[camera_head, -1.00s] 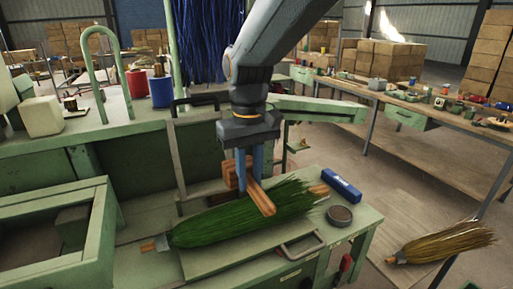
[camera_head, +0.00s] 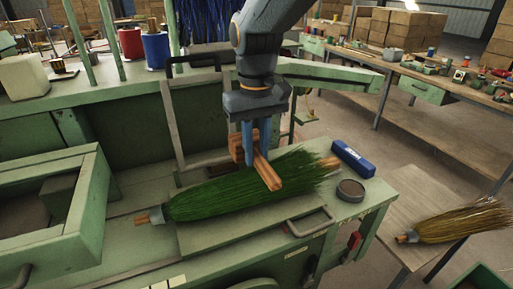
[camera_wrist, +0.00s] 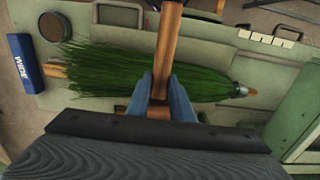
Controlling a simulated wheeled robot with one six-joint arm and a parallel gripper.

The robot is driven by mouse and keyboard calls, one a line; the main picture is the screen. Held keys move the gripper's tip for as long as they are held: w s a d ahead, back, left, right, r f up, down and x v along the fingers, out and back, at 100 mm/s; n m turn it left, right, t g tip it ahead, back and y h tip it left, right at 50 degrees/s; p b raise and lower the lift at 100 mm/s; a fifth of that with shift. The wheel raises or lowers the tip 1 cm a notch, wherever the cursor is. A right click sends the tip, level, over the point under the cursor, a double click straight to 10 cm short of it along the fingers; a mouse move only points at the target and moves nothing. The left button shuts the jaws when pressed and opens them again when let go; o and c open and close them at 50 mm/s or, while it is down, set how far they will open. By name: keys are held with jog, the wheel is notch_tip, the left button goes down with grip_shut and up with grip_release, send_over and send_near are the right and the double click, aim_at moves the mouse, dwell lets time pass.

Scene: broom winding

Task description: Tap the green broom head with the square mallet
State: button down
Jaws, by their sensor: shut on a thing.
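The green broom head (camera_head: 215,197) lies flat on the green bench, its bristles spread to the right and its metal-collared end at the left. My gripper (camera_head: 254,150) points down above the broom and is shut on the wooden mallet (camera_head: 268,174). The mallet's handle slants toward the camera over the bristles, and its block (camera_head: 237,149) shows beside the fingers. In the wrist view the mallet (camera_wrist: 166,60) crosses over the broom's bristles (camera_wrist: 110,72). I cannot tell whether the mallet touches the bristles.
A blue box (camera_head: 352,158) and a dark round tin (camera_head: 350,190) sit on the bench right of the broom. A metal handle (camera_head: 310,222) is at the front edge. A straw broom (camera_head: 460,220) lies on a lower surface at the right. A metal frame (camera_head: 175,120) stands behind.

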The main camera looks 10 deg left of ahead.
notch_tip(320, 180, down, 8)
jog(key=b, duration=0.2)
jog(key=shift+r+b, duration=0.15)
jog(key=shift+b, duration=0.25)
notch_tip(320, 180, up, 6)
jog(key=p, duration=0.6)
jog(key=shift+s+r, duration=0.1)
jog(key=shift+r, duration=0.05)
